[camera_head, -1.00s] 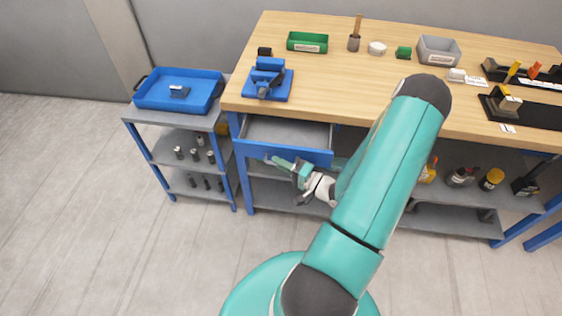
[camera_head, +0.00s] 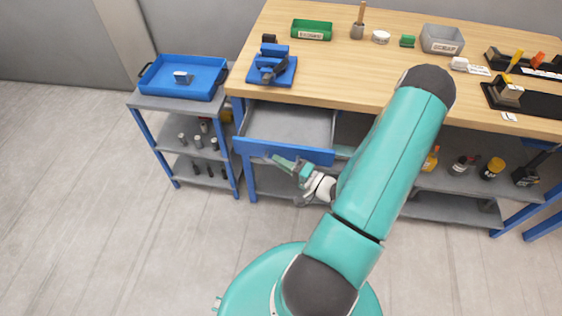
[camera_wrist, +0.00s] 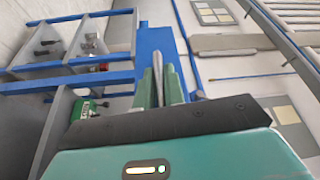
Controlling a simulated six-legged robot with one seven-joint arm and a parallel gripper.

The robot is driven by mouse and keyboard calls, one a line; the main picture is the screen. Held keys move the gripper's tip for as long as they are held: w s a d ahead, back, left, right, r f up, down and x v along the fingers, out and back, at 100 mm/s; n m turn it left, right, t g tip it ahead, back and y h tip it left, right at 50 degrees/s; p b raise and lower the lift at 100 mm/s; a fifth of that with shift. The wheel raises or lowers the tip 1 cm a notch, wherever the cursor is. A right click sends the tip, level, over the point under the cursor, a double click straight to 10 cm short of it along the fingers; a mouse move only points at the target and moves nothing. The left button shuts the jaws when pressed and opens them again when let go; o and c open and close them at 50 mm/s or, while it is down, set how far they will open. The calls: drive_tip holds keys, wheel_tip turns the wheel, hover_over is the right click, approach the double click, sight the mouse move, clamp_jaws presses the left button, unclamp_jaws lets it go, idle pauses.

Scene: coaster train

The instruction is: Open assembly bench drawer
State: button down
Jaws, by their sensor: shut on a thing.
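The assembly bench drawer (camera_head: 288,122) has a blue front (camera_head: 262,148) and a grey inside. In the head view it is pulled out from under the wooden bench top (camera_head: 340,75), and its inside looks empty. My gripper (camera_head: 274,157) is at the drawer's front, shut on the drawer handle. In the wrist view my gripper (camera_wrist: 160,80) has its green fingers closed around a grey bar, the handle (camera_wrist: 158,72), beside the blue drawer front (camera_wrist: 155,42). In the head view the handle is mostly hidden by the fingers.
A grey shelf cart (camera_head: 150,98) with a blue tray (camera_head: 215,90) stands left of the bench. A blue vise (camera_head: 270,70) sits on the bench top above the drawer. Bottles (camera_head: 430,160) stand on the lower shelf at right. The floor (camera_head: 100,230) in front is clear.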

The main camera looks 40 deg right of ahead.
drive_tip(key=shift+s+d, duration=0.1)
drive_tip(key=c, duration=1.5)
unclamp_jaws()
drive_tip(key=v, duration=1.3)
drive_tip(key=shift+s+f, duration=0.1)
drive_tip(key=shift+s, duration=0.25)
